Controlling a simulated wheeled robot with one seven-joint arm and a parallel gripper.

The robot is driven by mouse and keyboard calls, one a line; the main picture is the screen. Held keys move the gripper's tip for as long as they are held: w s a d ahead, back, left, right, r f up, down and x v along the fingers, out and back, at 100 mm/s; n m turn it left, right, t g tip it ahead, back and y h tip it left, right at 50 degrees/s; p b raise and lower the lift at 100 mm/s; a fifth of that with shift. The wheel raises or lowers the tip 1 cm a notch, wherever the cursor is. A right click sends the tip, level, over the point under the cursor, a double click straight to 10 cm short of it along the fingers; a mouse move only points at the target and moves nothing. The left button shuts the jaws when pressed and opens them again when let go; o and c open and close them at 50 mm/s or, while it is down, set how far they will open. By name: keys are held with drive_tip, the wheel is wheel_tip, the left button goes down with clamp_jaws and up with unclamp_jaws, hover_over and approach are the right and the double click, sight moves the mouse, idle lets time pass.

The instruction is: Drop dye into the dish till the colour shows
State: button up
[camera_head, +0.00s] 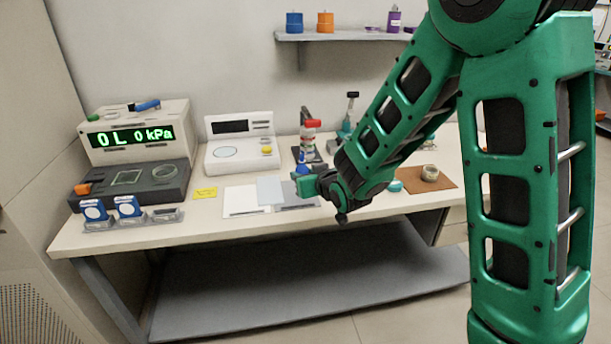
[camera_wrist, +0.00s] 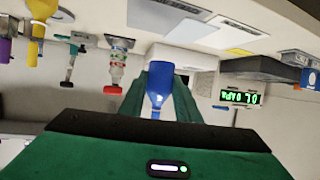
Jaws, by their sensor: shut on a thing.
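My gripper (camera_head: 303,184) is over the front middle of the bench, shut on a blue bottle (camera_wrist: 158,85). In the upside-down wrist view the bottle stands between the green fingers (camera_wrist: 157,92), its narrow end toward the picture's bottom, so it points upward. A small blue tip (camera_head: 302,164) shows above the gripper in the head view. White, pale blue and grey flat sheets (camera_head: 246,200) lie beneath and left of the gripper. I cannot make out for certain which thing is the dish; my arm hides part of the bench.
A red-capped bottle on a stand (camera_head: 309,135) is behind the gripper. A white instrument (camera_head: 240,155) and a box with a green display (camera_head: 137,138) are left. A brown mat (camera_head: 440,183) with a small jar (camera_head: 430,173) lies right. A shelf (camera_head: 345,36) hangs above.

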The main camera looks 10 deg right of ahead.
drive_tip(key=d+f+m+h, duration=0.2)
drive_tip(key=d+m+h, duration=0.4)
drive_tip(key=d, duration=0.8)
drive_tip(key=shift+s+d+f+g+h, duration=0.15)
drive_tip(key=shift+d+f+g+h, duration=0.15)
drive_tip(key=shift+d+f+h, duration=0.1)
